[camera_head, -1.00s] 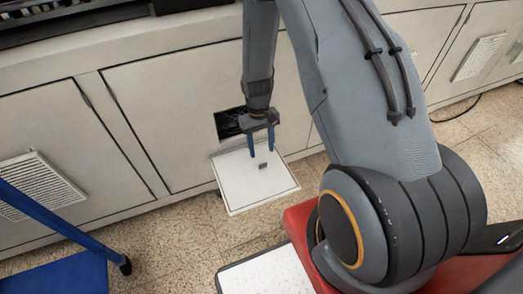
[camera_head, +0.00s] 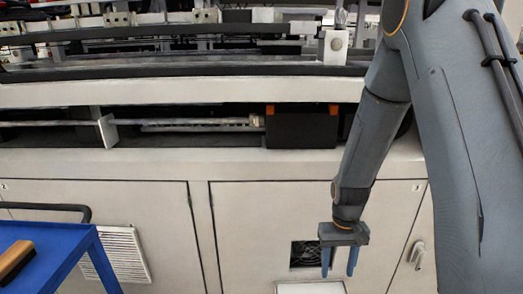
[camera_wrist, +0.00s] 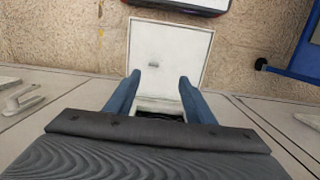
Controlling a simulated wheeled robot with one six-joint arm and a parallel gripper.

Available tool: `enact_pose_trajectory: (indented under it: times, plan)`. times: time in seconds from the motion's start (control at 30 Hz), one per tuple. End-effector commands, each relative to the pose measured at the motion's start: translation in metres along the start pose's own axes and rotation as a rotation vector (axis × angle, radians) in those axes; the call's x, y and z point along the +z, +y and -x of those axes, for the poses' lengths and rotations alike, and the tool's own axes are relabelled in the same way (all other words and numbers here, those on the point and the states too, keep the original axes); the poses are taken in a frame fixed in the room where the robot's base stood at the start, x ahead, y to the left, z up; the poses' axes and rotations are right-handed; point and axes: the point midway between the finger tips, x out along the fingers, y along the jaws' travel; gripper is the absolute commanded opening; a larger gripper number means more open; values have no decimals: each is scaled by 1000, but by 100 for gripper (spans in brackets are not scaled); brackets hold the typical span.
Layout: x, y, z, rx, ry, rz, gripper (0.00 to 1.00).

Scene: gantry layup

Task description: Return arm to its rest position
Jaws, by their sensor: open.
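My gripper (camera_head: 338,270) hangs low in front of the white cabinet front, at the lower right in the head view. Its two blue fingers point down, stand apart and hold nothing. In the wrist view my gripper (camera_wrist: 160,78) also shows open, with a square white panel (camera_wrist: 183,40) beyond its fingertips. A small dark mark sits on that panel. Only a strip of the panel (camera_head: 310,289) shows at the bottom of the head view. My arm reaches down from the upper right.
A dark square opening with a fan (camera_head: 305,254) is in the cabinet, left of my gripper. A blue cart (camera_head: 45,250) carrying a brown-and-black tool (camera_head: 15,262) stands at the left. A machine bed with rails (camera_head: 180,92) spans the top. Speckled floor (camera_wrist: 250,35) shows in the wrist view.

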Motion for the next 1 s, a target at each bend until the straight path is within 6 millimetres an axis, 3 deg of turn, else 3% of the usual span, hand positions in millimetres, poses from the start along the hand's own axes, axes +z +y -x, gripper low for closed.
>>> enact_pose_trajectory:
  times: [0.03,0.2,0.5,0.7,1.0]
  plan:
    - [12,-3,28,0,14,1,49]
    - [52,-12,93,0,41,-1,49]
    - [134,-24,179,-4,85,0,49]
    - [168,-29,203,-7,99,-2,49]
    - [176,-30,206,-8,102,-2,49]
